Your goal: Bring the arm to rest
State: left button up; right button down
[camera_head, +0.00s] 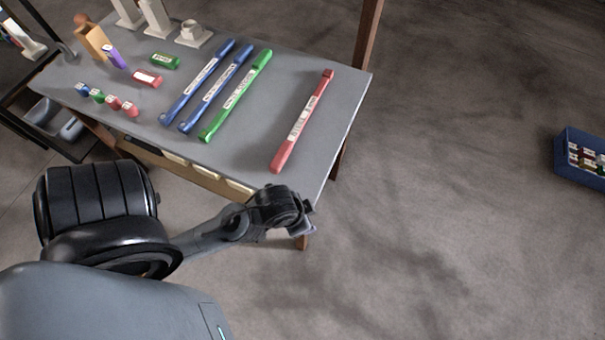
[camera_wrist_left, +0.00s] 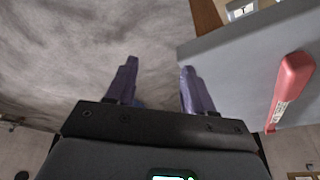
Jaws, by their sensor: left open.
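My left arm comes in from the lower left in the head view, and its gripper (camera_head: 296,216) is just off the near right corner of the grey table (camera_head: 335,140). In the left wrist view the two purple fingers of my left gripper (camera_wrist_left: 160,68) are spread apart. Nothing is between them but a view of the floor. The gripper is apart from the red stick (camera_head: 301,121), which lies nearest to it on the table and also shows at the right of the left wrist view (camera_wrist_left: 291,85). My right gripper is out of view.
A green stick (camera_head: 235,96) and two blue sticks (camera_head: 197,82) lie left of the red one. Small coloured pieces and white stands (camera_head: 193,35) are farther left and back. A blue crate (camera_head: 580,158) holds items at far right. Floor between is clear.

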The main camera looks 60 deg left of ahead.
pick_arm(q)
jog(key=shift+s+d+f, duration=0.15)
jog(key=shift+s+d, duration=0.2)
jog(key=shift+s, duration=0.15)
notch_tip(320, 180, up, 28)
jog(key=p, duration=2.8)
